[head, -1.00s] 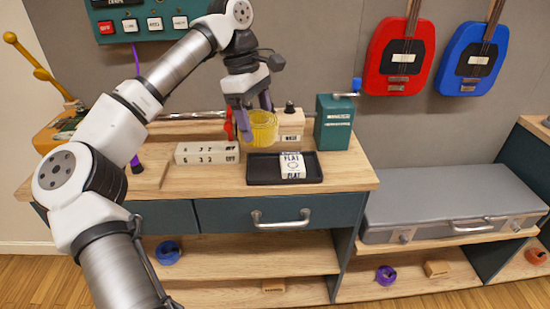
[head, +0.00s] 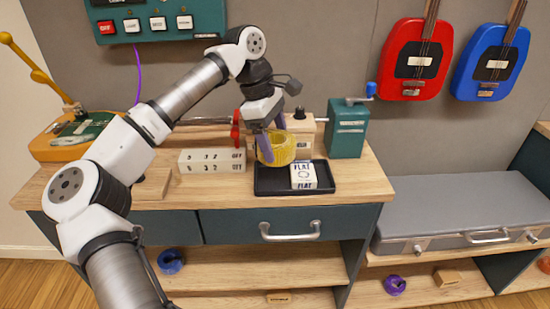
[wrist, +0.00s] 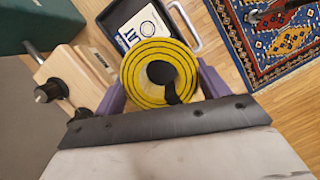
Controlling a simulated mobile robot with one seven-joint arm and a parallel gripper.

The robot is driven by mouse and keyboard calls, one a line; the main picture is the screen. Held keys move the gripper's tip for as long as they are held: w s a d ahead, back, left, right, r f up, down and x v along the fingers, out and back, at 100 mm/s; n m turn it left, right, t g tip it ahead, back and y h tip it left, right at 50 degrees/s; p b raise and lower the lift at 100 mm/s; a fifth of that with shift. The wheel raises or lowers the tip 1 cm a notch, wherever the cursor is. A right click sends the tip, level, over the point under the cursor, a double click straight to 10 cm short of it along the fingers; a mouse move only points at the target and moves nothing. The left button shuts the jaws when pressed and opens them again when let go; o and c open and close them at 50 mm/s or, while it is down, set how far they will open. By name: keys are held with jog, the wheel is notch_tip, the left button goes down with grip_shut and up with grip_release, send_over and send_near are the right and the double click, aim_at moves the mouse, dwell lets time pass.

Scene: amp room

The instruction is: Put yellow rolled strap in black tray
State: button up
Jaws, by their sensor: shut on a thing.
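The yellow rolled strap (head: 277,148) is a yellow coil with dark spiral lines; its round end faces the camera in the wrist view (wrist: 150,78). My gripper (head: 270,138) has purple fingers, one on each side of the strap, and is shut on it. The black tray (head: 272,185) lies on the wooden bench top. It holds a white box marked "FLAT" (head: 303,175) in its right part. The strap is over the tray's back left part; whether it touches the tray is hard to tell. In the wrist view the tray (wrist: 183,22) is partly hidden behind the strap.
A white labelled block (head: 212,160) stands left of the tray. A wooden box with a black knob (head: 302,130) is behind it, and a green crank box (head: 347,130) is at the back right. The tray's front left part is bare.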

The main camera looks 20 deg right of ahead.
jog(key=shift+f, duration=2.65)
jog(key=o, duration=1.1)
jog(key=shift+r, duration=0.15)
jog(key=v, duration=1.1)
jog(key=shift+w+a+r, duration=0.1)
jog(key=shift+r, duration=0.3)
